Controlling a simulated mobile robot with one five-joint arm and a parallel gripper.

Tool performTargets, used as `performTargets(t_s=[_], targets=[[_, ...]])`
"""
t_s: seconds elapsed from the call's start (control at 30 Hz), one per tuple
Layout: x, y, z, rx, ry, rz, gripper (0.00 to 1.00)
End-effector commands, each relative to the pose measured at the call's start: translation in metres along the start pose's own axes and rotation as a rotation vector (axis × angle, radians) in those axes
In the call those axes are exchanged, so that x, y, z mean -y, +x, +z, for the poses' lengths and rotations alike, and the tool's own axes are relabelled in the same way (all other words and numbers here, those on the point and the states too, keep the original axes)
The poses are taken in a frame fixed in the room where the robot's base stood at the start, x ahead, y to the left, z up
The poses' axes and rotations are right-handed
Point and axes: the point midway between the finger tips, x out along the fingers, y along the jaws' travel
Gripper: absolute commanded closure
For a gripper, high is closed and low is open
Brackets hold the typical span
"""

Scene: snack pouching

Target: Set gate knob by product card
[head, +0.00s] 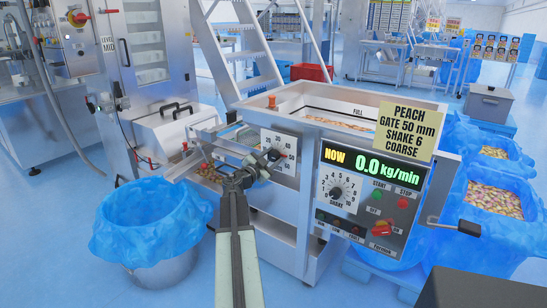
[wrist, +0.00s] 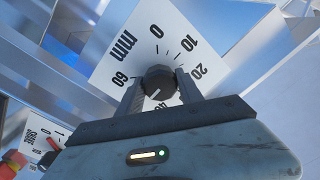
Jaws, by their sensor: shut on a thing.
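The yellow product card (head: 407,130) reads PEACH, GATE 50 mm, SHAKE 6, COARSE. It is at the top right of the machine's front. The gate dial plate (head: 286,142) is white and marked in mm; it also shows in the wrist view (wrist: 110,58), with 0, 10, 20, 40 and 60 legible. My gripper (head: 268,158) is at this dial. In the wrist view its two fingers (wrist: 157,88) are shut on the dark gate knob (wrist: 158,74), one on each side. The knob's white mark points down, a little past 40 towards 60; the exact reading is partly hidden.
The display (head: 371,165) shows NOW 0.0 kg/min. Below it are the shake knob (head: 336,193), green START and red STOP buttons, and a red switch (head: 382,229). A blue-lined bin (head: 150,230) stands left of my arm. A bent handle (head: 455,227) sticks out right.

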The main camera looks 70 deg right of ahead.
Motion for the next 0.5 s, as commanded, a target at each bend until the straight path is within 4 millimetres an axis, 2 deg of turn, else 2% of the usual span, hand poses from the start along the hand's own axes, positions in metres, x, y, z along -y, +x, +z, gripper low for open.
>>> performTargets(t_s=[0.03,0.2,0.23,0.3,0.5], targets=[[-0.0049,0.0021,-0.0038,-0.009,0.000,0.011,0.97],[-0.0049,0.0020,-0.0037,-0.008,-0.001,0.011,0.97],[-0.0049,0.0020,-0.0036,-0.008,-0.001,0.011,0.51],[-0.0045,0.0018,-0.0034,-0.008,-0.001,0.010,0.35],[-0.0023,0.0007,-0.0016,-0.004,-0.001,0.006,0.35]])
